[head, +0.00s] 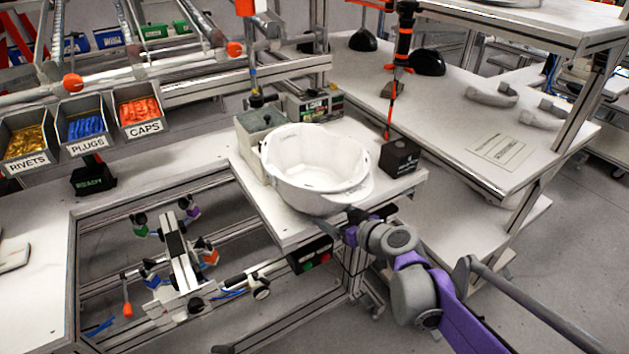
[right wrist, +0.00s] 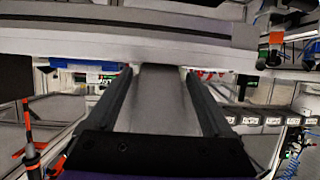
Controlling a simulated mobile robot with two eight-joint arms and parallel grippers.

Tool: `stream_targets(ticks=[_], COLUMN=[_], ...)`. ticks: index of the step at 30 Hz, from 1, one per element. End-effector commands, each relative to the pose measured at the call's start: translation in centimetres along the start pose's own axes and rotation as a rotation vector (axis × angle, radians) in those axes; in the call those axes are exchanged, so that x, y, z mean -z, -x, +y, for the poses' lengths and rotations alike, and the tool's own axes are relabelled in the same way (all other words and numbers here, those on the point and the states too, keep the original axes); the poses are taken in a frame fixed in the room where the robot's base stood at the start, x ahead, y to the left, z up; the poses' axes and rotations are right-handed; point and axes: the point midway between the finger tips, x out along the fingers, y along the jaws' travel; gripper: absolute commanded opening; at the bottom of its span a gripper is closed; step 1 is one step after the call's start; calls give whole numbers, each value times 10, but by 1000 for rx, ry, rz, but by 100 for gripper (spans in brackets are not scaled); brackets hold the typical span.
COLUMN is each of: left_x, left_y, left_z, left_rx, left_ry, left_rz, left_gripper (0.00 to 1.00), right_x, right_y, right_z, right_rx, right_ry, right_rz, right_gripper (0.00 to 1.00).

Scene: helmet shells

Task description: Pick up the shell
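The white helmet shell (head: 318,165) sits open side up on the small bench end in the head view, its rim toward the front right. My right gripper (head: 356,216) is at the bench's front edge, just below and right of the shell, close to its lower side. I cannot tell whether they touch. In the right wrist view the two dark fingers of my right gripper (right wrist: 158,72) stand wide apart. A pale grey strip shows between them, and I cannot tell what it is. My left gripper is in neither view.
A grey box (head: 258,138) stands left of the shell and a black box (head: 399,157) right of it. Bins of rivets (head: 25,143), plugs (head: 86,128) and caps (head: 139,112) hang at left. A white table (head: 440,120) has free room at right.

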Motion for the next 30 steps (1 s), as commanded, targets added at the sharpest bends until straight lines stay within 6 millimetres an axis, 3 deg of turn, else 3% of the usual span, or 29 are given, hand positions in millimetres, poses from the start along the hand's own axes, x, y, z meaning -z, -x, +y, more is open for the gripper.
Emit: stream_targets(ticks=[1,12,14,24,30], left_x=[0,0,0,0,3], left_y=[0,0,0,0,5], left_z=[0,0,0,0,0], left_rx=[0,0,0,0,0], left_ry=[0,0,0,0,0], left_rz=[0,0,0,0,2], left_gripper=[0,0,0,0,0], right_x=[0,0,0,3,29], right_y=[0,0,0,1,13], right_z=[0,0,0,0,0], right_rx=[0,0,0,0,0], right_ry=[0,0,0,-1,-1], right_rz=[0,0,0,1,1], right_gripper=[75,8,0,0,0])
